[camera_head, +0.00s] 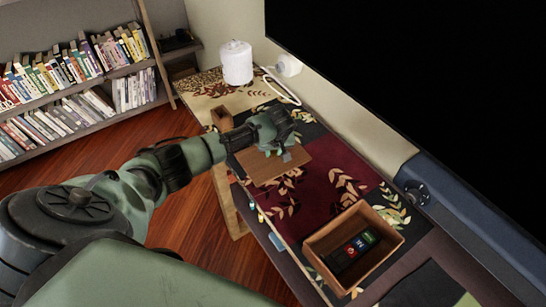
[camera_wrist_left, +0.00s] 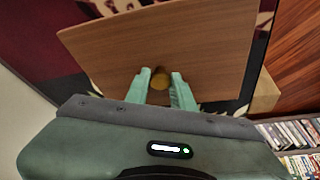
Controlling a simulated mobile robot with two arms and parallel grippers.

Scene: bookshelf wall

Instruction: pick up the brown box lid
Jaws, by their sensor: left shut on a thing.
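The brown box lid (camera_head: 262,171) is a flat wooden panel in the head view, over the patterned table cover near the table's front edge. I cannot tell whether the lid touches the table. The open brown box (camera_head: 326,235) stands at the table's near right. My right gripper is not in view.
Several small dark packets (camera_head: 351,250) lie inside the box. A white cylindrical appliance (camera_head: 237,63) stands at the table's far end. A large black screen (camera_head: 430,80) borders the table's right. A bookshelf (camera_head: 75,85) stands at left, beyond open wooden floor (camera_head: 110,142).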

